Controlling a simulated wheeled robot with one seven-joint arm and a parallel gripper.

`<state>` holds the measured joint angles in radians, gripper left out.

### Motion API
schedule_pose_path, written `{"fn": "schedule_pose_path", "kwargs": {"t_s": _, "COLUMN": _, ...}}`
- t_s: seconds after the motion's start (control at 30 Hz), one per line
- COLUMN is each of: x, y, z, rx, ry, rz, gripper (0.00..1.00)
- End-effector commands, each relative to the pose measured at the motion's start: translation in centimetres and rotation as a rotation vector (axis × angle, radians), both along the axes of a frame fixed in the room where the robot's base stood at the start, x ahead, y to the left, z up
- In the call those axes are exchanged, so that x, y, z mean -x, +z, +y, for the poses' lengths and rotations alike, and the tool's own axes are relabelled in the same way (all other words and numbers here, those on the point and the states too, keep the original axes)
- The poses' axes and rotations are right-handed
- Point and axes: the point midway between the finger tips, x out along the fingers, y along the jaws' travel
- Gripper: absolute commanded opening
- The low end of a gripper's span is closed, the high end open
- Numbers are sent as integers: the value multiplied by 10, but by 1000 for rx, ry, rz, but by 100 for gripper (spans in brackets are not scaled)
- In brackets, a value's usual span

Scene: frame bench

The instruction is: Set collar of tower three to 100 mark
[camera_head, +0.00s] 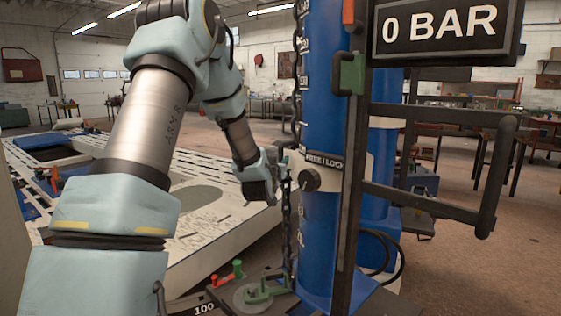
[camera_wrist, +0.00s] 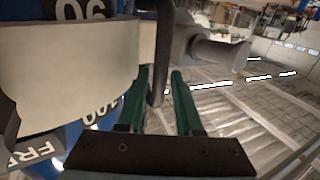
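The blue tower (camera_head: 322,100) stands upright with a white scale on its left side. A cream collar (camera_head: 338,167) rings it, with a dark round knob (camera_head: 310,179) under a FREE / LOCK label. The collar (camera_wrist: 60,65) fills the left of the wrist view, with a 100 mark (camera_wrist: 100,107) on blue at its lower edge and a partly cut-off number above. My gripper (camera_wrist: 159,75) is at the collar's left side in the head view. Its green fingers are apart, with a dark upright bar (camera_wrist: 162,50) between them. I cannot tell whether they touch it.
A dark chain (camera_head: 290,215) hangs left of the tower. A black post with a tubular handle (camera_head: 490,180) and a 0 BAR sign (camera_head: 440,28) stand right. A slotted pale table (camera_head: 225,240) lies behind my arm. Open floor shows at right.

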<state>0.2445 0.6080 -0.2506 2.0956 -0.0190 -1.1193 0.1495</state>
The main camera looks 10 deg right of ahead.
Motion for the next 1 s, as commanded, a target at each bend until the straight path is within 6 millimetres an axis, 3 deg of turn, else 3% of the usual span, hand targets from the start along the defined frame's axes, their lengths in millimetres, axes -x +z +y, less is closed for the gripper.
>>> {"fn": "schedule_pose_path", "kwargs": {"t_s": 0.2, "x": 40, "y": -3, "z": 18, "rx": -2, "ry": 0, "rz": -1, "gripper": 34}}
{"fn": "schedule_pose_path", "kwargs": {"t_s": 0.43, "x": 74, "y": -2, "z": 34, "rx": 0, "ry": 1, "rz": -1, "gripper": 34}}
{"fn": "schedule_pose_path", "kwargs": {"t_s": 0.6, "x": 84, "y": -1, "z": 39, "rx": -1, "ry": 1, "rz": 0, "gripper": 34}}
{"fn": "schedule_pose_path", "kwargs": {"t_s": 1.0, "x": 84, "y": -2, "z": 43, "rx": -12, "ry": 4, "rz": 20, "gripper": 34}}
